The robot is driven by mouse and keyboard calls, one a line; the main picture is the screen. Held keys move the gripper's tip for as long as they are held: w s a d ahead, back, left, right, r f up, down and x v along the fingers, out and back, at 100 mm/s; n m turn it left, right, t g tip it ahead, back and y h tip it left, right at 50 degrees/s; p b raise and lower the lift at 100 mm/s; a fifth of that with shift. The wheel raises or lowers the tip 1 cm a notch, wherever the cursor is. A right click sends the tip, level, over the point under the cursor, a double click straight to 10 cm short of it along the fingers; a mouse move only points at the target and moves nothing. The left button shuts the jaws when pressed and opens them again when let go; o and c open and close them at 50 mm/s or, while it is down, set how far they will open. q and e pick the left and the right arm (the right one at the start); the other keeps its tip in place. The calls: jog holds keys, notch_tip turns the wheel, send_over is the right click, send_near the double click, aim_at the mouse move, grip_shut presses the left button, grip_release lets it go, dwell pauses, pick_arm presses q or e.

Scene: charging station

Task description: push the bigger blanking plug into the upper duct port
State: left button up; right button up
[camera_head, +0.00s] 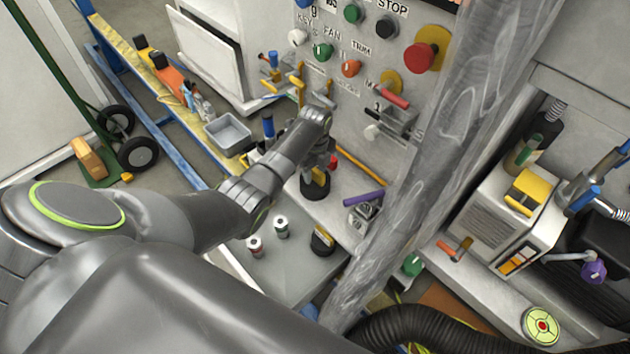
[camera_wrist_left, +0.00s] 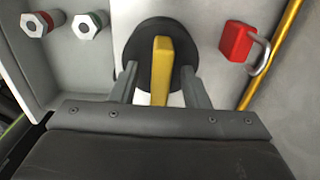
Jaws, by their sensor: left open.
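The bigger blanking plug (camera_head: 315,188), a black round disc with an upright yellow grip, stands on the grey bench below the panel. It also shows in the left wrist view (camera_wrist_left: 187,38). My left gripper (camera_wrist_left: 159,69) is open, with one finger on each side of the yellow grip; I cannot tell whether they touch it. In the head view my left wrist partly covers the plug's top. A second plug (camera_head: 322,241), seemingly smaller, also black and yellow, stands nearer the bench's front. I cannot make out the upper duct port. My right gripper is not in view.
A red padlock (camera_wrist_left: 236,42) and a yellow rod (camera_wrist_left: 277,48) lie right of the plug. Two hex-ended fittings, red-banded (camera_head: 254,246) and green-banded (camera_head: 281,227), stand at left. A grey streaked post (camera_head: 450,150) crosses the view; a purple-handled tool (camera_head: 363,198) lies before it.

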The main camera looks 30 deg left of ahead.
pick_arm(q)
jog(key=shift+f, duration=0.4)
grip_shut()
jog(key=shift+r, duration=0.1)
jog(key=shift+r, duration=0.1)
notch_tip(320, 180, up, 10)
jog(key=shift+f, duration=0.1)
dwell(0.4)
jog(key=shift+w, duration=0.1)
